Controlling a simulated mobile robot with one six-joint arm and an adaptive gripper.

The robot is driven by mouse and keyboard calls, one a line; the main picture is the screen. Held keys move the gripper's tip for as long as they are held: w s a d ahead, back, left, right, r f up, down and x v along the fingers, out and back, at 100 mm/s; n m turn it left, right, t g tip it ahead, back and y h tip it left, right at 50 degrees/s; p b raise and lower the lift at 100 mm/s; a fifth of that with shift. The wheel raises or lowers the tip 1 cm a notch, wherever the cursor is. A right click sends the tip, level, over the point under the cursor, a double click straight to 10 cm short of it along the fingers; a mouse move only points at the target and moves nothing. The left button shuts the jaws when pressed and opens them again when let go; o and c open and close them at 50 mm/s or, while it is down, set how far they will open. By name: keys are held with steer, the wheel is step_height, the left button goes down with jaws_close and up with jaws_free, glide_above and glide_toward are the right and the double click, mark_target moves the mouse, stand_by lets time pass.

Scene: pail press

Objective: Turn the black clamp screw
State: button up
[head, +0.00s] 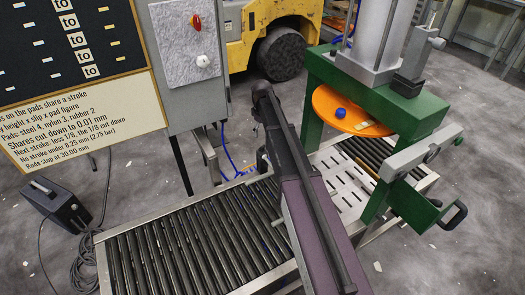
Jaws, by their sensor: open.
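A green press frame (322,70) stands at the right with a grey cylinder (378,35) on top. An orange disc (330,108) with a blue knob (340,113) sits under its top beam. A grey bar (418,148) crosses the press's right leg and bears a small dark round part (432,153); I cannot tell whether this is the black clamp screw. A black loop handle (452,215) sticks out at the lower right. My dark and purple arm crosses the middle of the view and hides part of the conveyor. I cannot make out my gripper.
A roller conveyor (180,250) runs along the front towards a slotted plate (350,185) at the press. A grey control box (183,60) with a red switch (196,21) and a notice board (70,60) stand left. A yellow vehicle (255,20) is behind.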

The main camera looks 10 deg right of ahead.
mark_target(262, 146)
steer(key=shift+f+b, duration=4.35)
steer(key=shift+f, duration=0.3)
steer(key=c, duration=1.2)
